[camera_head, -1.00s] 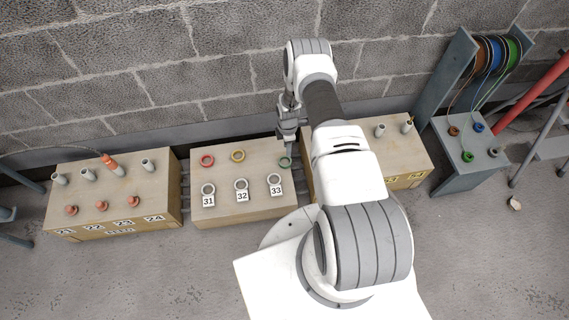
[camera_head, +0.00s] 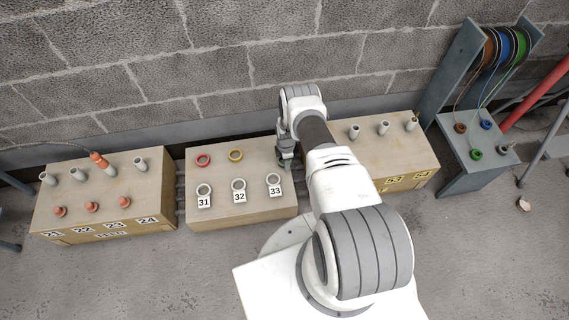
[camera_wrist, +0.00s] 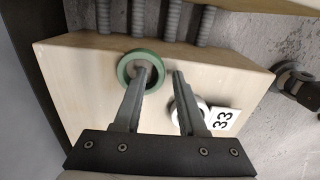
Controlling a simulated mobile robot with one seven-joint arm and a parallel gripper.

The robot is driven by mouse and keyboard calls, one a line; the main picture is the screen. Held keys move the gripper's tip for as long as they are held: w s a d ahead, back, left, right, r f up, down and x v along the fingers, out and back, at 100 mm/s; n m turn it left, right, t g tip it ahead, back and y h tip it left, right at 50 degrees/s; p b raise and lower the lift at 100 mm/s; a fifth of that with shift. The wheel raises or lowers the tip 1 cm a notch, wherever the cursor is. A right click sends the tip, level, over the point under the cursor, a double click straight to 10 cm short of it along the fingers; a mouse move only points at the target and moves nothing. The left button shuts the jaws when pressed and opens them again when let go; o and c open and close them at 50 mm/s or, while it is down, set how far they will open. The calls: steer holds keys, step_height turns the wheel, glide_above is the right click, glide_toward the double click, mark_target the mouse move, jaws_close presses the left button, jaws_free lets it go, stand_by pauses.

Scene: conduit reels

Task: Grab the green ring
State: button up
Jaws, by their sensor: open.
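The green ring (camera_wrist: 124,70) lies on the top of the middle wooden box (camera_wrist: 85,62) in the wrist view, near the box's edge. My gripper (camera_wrist: 161,72) is open. Its left fingertip overlaps the opening of the green ring in that view, and its right fingertip is outside the ring, near the white ring (camera_wrist: 190,108) by label 33. I cannot tell whether a finger touches the green ring. In the head view my gripper (camera_head: 286,160) is over the right end of the middle box (camera_head: 228,205) and hides the green ring there.
A red ring (camera_head: 203,160) and a yellow ring (camera_head: 235,155) lie at the back of the same box. White rings with labels 31, 32 and 33 stand in front. Boxes with pegs flank it left (camera_head: 105,195) and right (camera_head: 405,150). A cable reel stand (camera_head: 455,75) is at the far right.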

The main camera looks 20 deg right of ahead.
steer(key=shift+f, duration=0.15)
jaws_close()
stand_by(0.4)
